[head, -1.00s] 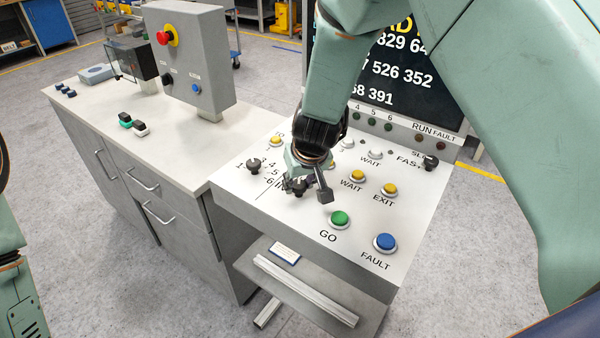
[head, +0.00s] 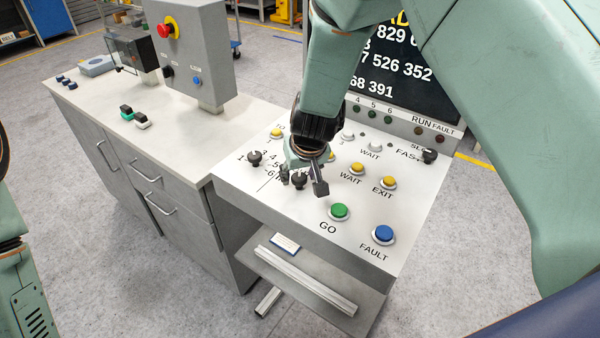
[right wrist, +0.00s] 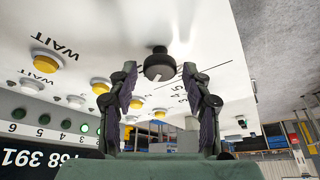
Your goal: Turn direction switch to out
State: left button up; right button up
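The direction switch is a black knob (head: 299,181) on the white sloping panel (head: 300,215), with a partly covered label at its left. In the right wrist view the same knob (right wrist: 159,65) stands between and just beyond the fingertips, with a pale pointer mark on it. My right gripper (head: 304,182) is open over the knob, one finger on each side; the wrist view shows the open fingers (right wrist: 160,72) too. I cannot tell whether a finger touches the knob. My left gripper is out of view; only part of my left arm shows at the left edge.
Another black knob (head: 254,158) with numbers stands left of the switch. Yellow buttons (head: 357,168), a green GO button (head: 339,211) and a blue FAULT button (head: 383,233) lie to the right. A grey box with a red stop button (head: 166,31) stands on the left counter.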

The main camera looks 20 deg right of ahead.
aim_at(304, 198)
jog(key=shift+o, duration=0.3)
jog(key=shift+f, duration=0.1)
jog(key=v, duration=0.7)
jog(key=shift+r, duration=0.25)
jog(key=shift+s, duration=0.15)
